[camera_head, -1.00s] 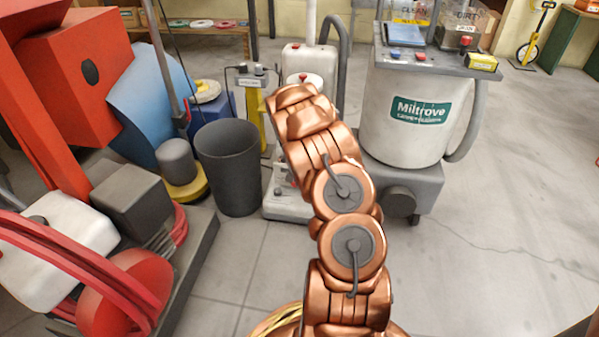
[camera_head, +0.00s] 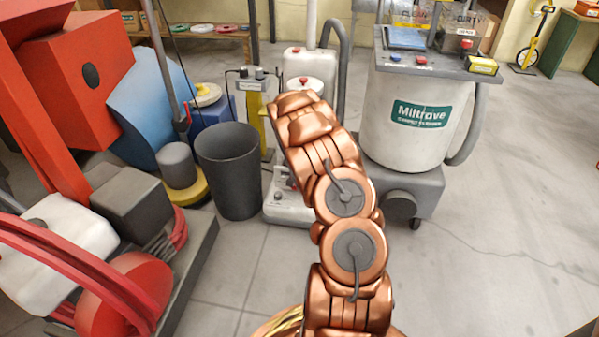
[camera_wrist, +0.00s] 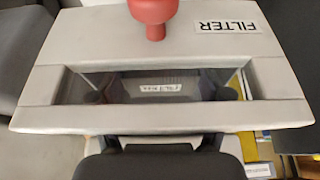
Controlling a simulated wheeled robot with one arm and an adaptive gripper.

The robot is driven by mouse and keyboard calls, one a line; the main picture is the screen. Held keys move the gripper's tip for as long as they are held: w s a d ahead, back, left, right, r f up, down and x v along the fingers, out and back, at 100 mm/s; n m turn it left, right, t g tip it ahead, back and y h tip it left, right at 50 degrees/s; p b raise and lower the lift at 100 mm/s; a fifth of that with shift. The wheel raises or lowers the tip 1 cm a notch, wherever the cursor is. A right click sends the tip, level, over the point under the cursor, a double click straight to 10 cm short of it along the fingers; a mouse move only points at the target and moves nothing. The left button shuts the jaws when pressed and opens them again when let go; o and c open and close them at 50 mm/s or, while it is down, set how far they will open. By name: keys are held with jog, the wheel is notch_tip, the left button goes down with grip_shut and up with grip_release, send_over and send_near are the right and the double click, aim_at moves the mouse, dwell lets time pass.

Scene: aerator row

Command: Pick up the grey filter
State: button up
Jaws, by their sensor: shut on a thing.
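In the wrist view a dark grey ribbed block with a small white label, which looks like the grey filter (camera_wrist: 163,77), shows through the long window of a pale housing (camera_wrist: 45,88). The housing carries an upside-down FILTER label and a red knob (camera_wrist: 153,12). My gripper (camera_wrist: 160,95) comes from the bottom edge. Its two dark fingers pass behind the front bar of the housing, and their tips show at both sides of the block, shut on it. The bar hides part of the fingers. In the head view my copper arm hides the gripper and the filter.
A dark bin (camera_head: 230,170) stands left of my arm. A white machine with a red cap (camera_head: 303,65) stands behind the arm. A large Miltrove tank (camera_head: 405,130) is close on the right. Red equipment (camera_head: 75,70) fills the left. Floor at the right is open.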

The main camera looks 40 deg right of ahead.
jog(key=shift+s+a+r+p, duration=0.15)
jog(key=shift+a+r+p, duration=0.1)
jog(key=shift+r+p, duration=0.35)
notch_tip(320, 180, up, 11)
jog(key=p, duration=0.4)
jog(key=s+a+p, duration=0.4)
jog(key=s+a, duration=0.7)
jog(key=a, duration=0.5)
jog(key=shift+f, duration=0.35)
